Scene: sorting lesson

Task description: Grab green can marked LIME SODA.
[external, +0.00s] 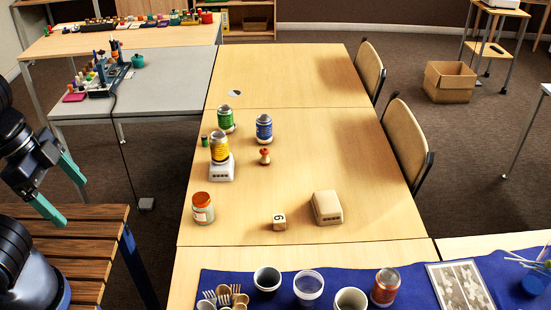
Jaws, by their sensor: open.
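A green can (226,120) with a pale label stands upright on the wooden table, left of a blue can (264,128). Its lettering is too small to read. A yellow can (220,148) stands on a small white box-like base (221,168), nearer the camera than the green can. A small dark green cylinder (205,141) stands just left of the yellow can. My gripper (62,198) is at the left, over the slatted wooden bench, with teal fingers apart and nothing between them. It is well away from the green can.
Cups and a red can (385,287) sit on a blue cloth (225,280) in front. The table's far part is mostly clear.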

